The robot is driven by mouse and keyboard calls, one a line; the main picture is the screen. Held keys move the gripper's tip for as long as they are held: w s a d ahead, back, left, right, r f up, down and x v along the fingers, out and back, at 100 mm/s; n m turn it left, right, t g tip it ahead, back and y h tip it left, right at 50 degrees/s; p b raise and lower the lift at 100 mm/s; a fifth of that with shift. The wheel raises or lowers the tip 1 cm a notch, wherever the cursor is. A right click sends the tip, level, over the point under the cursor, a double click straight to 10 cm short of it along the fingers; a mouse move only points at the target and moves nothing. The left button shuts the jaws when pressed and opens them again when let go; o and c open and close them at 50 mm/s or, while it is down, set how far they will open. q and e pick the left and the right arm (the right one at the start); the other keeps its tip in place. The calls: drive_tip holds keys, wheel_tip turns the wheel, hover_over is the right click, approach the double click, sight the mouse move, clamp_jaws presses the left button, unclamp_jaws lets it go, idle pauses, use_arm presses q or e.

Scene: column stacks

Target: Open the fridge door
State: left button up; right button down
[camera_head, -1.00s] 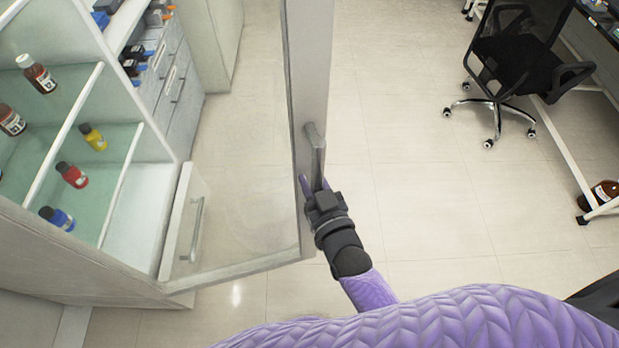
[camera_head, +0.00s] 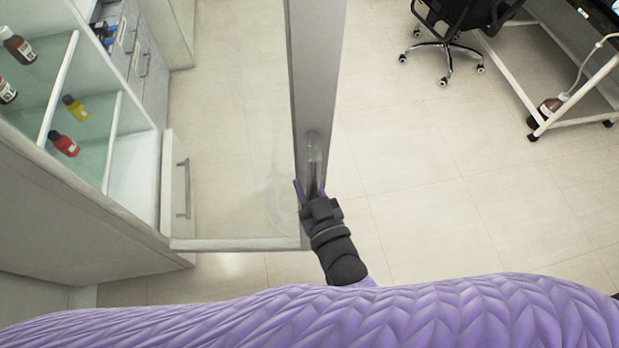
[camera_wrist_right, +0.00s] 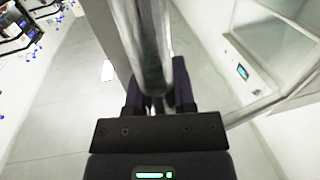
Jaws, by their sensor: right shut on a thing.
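The fridge door (camera_head: 315,75) is a glass panel in a grey frame. It stands swung wide out from the cabinet (camera_head: 150,190) at the left, whose shelves show. My right gripper (camera_head: 311,188) is shut on the door's metal handle (camera_head: 314,158), on the door frame's right face. In the right wrist view the handle (camera_wrist_right: 148,50) runs up between the two dark fingers of my gripper (camera_wrist_right: 158,98). The fingertips are partly hidden behind the handle. My left gripper is not in view.
Several bottles, such as a red one (camera_head: 63,144) and a yellow one (camera_head: 75,108), stand on the shelves. A small handled panel (camera_head: 176,185) is at the cabinet's lower front. An office chair (camera_head: 447,40) and a white-legged table (camera_head: 540,85) are at the upper right. The floor between is clear.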

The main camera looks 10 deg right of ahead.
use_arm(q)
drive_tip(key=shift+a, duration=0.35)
use_arm(e)
drive_tip(key=shift+d, duration=0.35)
drive_tip(key=c, duration=0.8)
unclamp_jaws()
drive_tip(key=shift+d, duration=0.1)
drive_tip(key=o, duration=0.4)
drive_tip(key=shift+s+d, duration=0.1)
drive_tip(key=shift+d, duration=0.25)
drive_tip(key=shift+c, duration=0.2)
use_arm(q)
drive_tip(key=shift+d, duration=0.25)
use_arm(e)
drive_tip(key=shift+a, duration=0.15)
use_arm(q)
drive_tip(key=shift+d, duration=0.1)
